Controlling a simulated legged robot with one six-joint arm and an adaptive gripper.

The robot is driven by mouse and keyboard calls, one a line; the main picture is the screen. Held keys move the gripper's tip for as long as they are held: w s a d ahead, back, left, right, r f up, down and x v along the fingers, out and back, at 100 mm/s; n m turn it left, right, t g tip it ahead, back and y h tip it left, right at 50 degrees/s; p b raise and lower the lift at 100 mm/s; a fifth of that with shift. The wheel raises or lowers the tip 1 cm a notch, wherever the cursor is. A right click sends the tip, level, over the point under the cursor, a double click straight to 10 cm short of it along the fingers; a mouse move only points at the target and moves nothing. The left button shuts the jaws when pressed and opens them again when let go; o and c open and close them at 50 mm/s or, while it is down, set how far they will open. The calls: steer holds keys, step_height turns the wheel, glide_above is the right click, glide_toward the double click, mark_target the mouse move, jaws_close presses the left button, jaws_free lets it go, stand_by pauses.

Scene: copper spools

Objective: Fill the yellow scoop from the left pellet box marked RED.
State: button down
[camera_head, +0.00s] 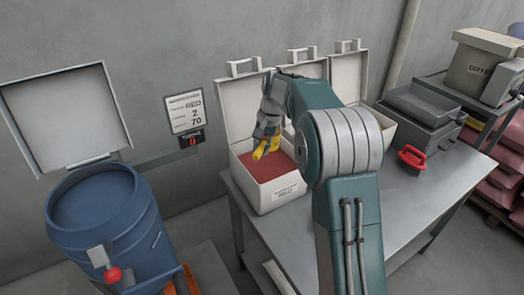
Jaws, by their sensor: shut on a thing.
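My gripper (268,130) is shut on the yellow scoop (267,147), over the open left pellet box. The scoop is tilted, and its lower end is at or just above the pellets; I cannot tell if it touches them. Whether the scoop holds pellets is too small to tell. The left pellet box (281,196) is white with its lid raised, and it holds red pellets (257,167). A label on its front is too small to read fully. My arm covers part of the box's right side and most of the boxes beside it.
More white boxes with raised lids (348,78) stand to the right on the steel table (405,192). A red-handled item (412,158) and grey trays (425,103) are further right.

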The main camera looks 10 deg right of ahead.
steer(key=shift+s+d+r, duration=0.2)
steer(key=shift+r, duration=0.2)
steer(key=shift+a, duration=0.1)
steer(key=shift+a+r+t, duration=0.1)
steer(key=shift+r+t, duration=0.25)
steer(key=shift+t, duration=0.05)
steer(key=shift+r+t+h, duration=0.4)
steer(key=shift+r, duration=0.25)
